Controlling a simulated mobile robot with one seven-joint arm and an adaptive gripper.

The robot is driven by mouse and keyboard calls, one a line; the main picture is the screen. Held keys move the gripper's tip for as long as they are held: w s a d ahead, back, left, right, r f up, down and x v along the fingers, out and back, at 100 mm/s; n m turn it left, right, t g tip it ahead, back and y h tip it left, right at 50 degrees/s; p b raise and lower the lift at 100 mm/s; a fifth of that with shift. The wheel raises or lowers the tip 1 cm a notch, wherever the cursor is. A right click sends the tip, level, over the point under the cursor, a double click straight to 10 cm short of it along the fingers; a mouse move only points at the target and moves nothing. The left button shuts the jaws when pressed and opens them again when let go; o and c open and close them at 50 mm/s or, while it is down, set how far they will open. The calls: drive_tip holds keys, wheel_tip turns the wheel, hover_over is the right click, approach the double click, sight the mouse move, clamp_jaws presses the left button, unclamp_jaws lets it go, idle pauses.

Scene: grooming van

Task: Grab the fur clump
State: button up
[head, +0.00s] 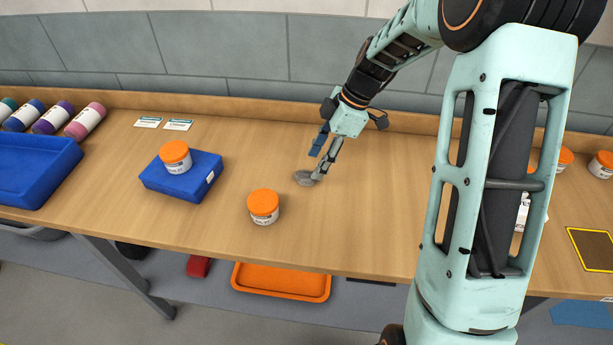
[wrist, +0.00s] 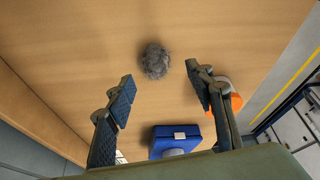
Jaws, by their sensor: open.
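The fur clump (head: 304,178) is a small grey fuzzy tuft lying on the wooden counter. In the wrist view the fur clump (wrist: 155,61) lies beyond the fingertips, between the lines of the two fingers and clear of both. My gripper (head: 322,162) is open and empty, low over the counter right by the clump. In the head view one finger overlaps the clump's right edge. The wrist view shows my gripper (wrist: 160,88) with its two fingers spread wide apart.
A white jar with orange lid (head: 264,207) stands left of the clump, near the front edge. Another jar (head: 175,158) sits on a blue block (head: 196,184). A blue tray (head: 37,165) and several bottles (head: 54,117) are at far left. The counter (head: 345,235) is bare around the clump.

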sight(307, 173)
drive_tip(key=shift+w+p+x, duration=0.1)
drive_tip(key=shift+p+x, duration=0.15)
drive_tip(key=shift+x, duration=1.1)
drive_tip(key=shift+w+p+x, duration=0.15)
drive_tip(key=shift+p+x, duration=0.05)
drive_tip(key=shift+x, duration=1.15)
drive_tip(key=shift+a+r, duration=0.1)
drive_tip(key=shift+a, duration=0.1)
drive_tip(key=c, duration=0.8)
